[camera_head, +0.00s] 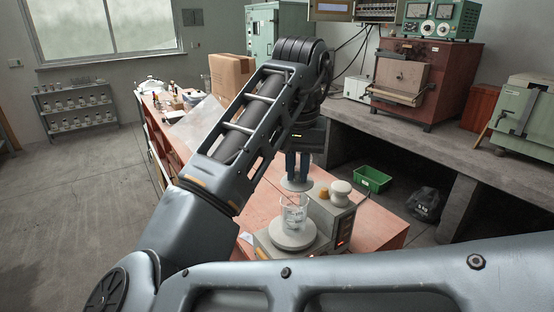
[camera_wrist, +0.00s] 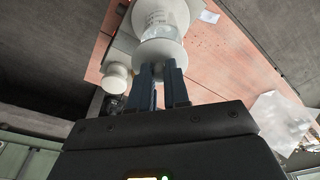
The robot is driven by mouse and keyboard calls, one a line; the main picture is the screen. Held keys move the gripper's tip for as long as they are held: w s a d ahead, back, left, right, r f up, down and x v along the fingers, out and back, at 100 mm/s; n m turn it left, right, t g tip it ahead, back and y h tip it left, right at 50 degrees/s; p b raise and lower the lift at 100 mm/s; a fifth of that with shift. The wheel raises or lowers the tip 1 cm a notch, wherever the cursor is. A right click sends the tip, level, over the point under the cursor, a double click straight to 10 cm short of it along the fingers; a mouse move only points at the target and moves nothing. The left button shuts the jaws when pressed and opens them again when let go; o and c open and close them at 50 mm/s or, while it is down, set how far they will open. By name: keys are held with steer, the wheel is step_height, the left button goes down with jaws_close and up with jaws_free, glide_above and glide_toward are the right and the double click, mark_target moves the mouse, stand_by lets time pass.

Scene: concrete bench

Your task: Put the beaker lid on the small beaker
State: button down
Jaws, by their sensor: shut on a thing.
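The small beaker (camera_head: 293,214) is clear glass and stands upright on the round pale plate (camera_head: 291,238) of a bench device. It also shows in the wrist view (camera_wrist: 162,29), partly covered by the lid. The beaker lid (camera_head: 297,185) is a pale disc, seen in the wrist view (camera_wrist: 158,51) at the fingertips. My gripper (camera_head: 298,170) points down with its blue-grey fingers shut on the lid. In the head view the lid appears just above and beyond the beaker's rim, not seated on it. The exact gap cannot be told.
A white-topped round jar (camera_head: 340,192) and a small orange-capped item (camera_head: 323,194) stand close to the right of the lid. A green crate (camera_head: 372,179) lies beyond the reddish bench (camera_head: 383,226). A cardboard box (camera_head: 230,74) and clutter stand farther back.

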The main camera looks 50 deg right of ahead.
mark_target(296, 174)
steer(key=shift+w+f, duration=0.15)
steer(key=shift+w, duration=0.1)
steer(key=shift+f+b, duration=1.45)
steer(key=shift+b, duration=0.3)
steer(key=shift+s+p, duration=0.1)
steer(key=shift+p, duration=0.2)
steer(key=shift+f, duration=0.4)
steer(key=c, duration=0.6)
jaws_free()
